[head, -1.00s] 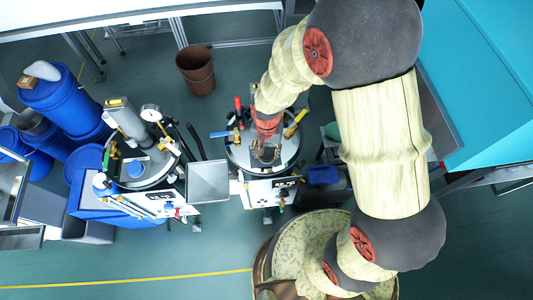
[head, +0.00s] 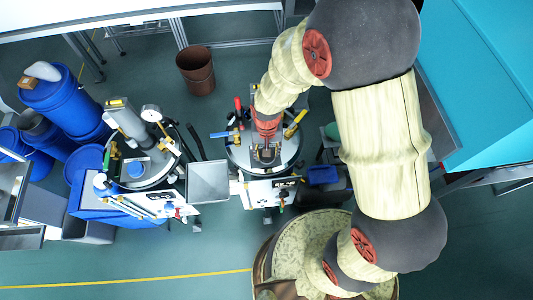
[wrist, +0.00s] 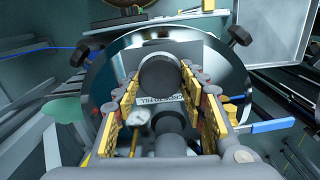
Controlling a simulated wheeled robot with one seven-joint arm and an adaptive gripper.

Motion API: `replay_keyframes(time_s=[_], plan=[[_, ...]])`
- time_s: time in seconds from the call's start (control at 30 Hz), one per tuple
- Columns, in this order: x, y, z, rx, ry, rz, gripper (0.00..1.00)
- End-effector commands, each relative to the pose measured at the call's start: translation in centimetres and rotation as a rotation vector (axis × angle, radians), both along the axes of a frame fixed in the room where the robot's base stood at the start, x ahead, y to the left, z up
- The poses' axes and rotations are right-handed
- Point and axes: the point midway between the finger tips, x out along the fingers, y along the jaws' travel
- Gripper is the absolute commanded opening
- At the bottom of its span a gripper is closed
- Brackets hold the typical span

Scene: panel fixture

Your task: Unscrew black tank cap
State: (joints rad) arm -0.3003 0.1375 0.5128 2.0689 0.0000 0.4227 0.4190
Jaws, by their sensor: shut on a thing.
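The black tank cap (wrist: 160,72) is a dark round cylinder in the middle of the wrist view, standing over the shiny tank lid (wrist: 228,62). My gripper (wrist: 160,88) has its yellow-padded fingers on either side of the cap and is shut on it. A white label with dark lettering lies on the lid just below the cap, partly covered. In the head view my gripper (head: 266,152) points down over the middle of the round tank (head: 236,160). The cap cannot be made out there, as my gripper and wrist cover it.
Black knobs (wrist: 240,35) stand at the lid's rim. A blue-handled valve (wrist: 272,126) juts out at the right. In the head view, a second tank (head: 150,170) with a gauge stands to the left, with a grey tray (head: 208,182) between. A brown bin (head: 196,72) stands behind.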

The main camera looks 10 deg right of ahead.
Motion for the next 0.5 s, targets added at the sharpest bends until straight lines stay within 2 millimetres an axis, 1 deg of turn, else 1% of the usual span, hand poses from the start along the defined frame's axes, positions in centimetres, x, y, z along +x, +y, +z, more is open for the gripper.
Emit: replay_keyframes(time_s=[0.07,0.33,0.4,0.5], plan=[[0.04,0.03,0.02,0.001,-0.001,0.026,0.13],[0.06,0.04,0.01,0.001,-0.001,0.035,0.13],[0.04,0.03,0.02,0.001,-0.001,0.075,0.13],[0.02,0.03,0.01,0.000,0.000,0.179,0.13]])
